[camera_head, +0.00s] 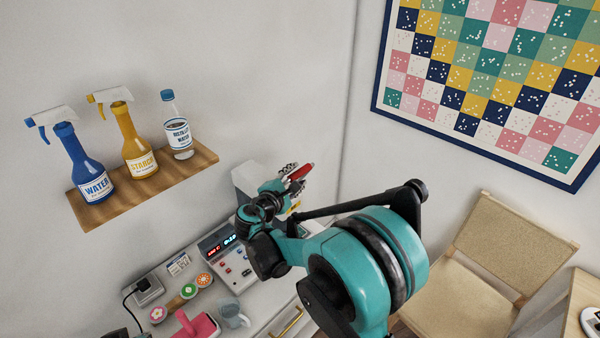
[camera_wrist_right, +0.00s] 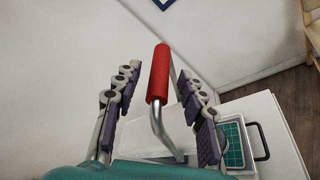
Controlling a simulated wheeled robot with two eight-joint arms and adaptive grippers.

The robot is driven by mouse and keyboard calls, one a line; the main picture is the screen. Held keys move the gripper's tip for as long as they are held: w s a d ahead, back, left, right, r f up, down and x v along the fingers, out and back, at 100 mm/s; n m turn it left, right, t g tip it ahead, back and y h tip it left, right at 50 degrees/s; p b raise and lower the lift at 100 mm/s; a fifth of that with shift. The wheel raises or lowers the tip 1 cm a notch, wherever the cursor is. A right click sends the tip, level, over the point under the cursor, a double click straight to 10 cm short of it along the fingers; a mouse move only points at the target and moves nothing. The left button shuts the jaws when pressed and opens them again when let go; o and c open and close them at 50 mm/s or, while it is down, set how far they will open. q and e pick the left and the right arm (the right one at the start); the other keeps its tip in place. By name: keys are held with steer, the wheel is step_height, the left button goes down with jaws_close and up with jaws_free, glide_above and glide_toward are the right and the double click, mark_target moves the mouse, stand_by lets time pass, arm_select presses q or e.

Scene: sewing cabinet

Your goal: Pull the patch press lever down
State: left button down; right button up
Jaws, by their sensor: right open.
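The patch press lever has a red grip on a bent metal bar. In the right wrist view the red grip (camera_wrist_right: 159,73) stands upright between the two purple-padded fingers of my right gripper (camera_wrist_right: 158,110). The fingers are open, with a gap on each side of the lever. In the head view the red grip (camera_head: 301,171) shows beside my right gripper (camera_head: 290,185), at the far end of my teal right arm. The grey press body (camera_head: 246,178) stands behind and is mostly hidden by my arm. My left gripper is not in view.
A wooden shelf (camera_head: 190,172) holds several bottles. A control box (camera_head: 230,255), a pink press (camera_head: 195,326) and a grey mug (camera_head: 232,314) sit on the cabinet top. A tan chair (camera_head: 490,262) stands at right. A green cutting mat (camera_wrist_right: 232,140) lies by the press.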

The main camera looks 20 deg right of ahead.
steer(key=shift+x, duration=1.65)
jaws_close()
steer(key=shift+s+f, duration=0.1)
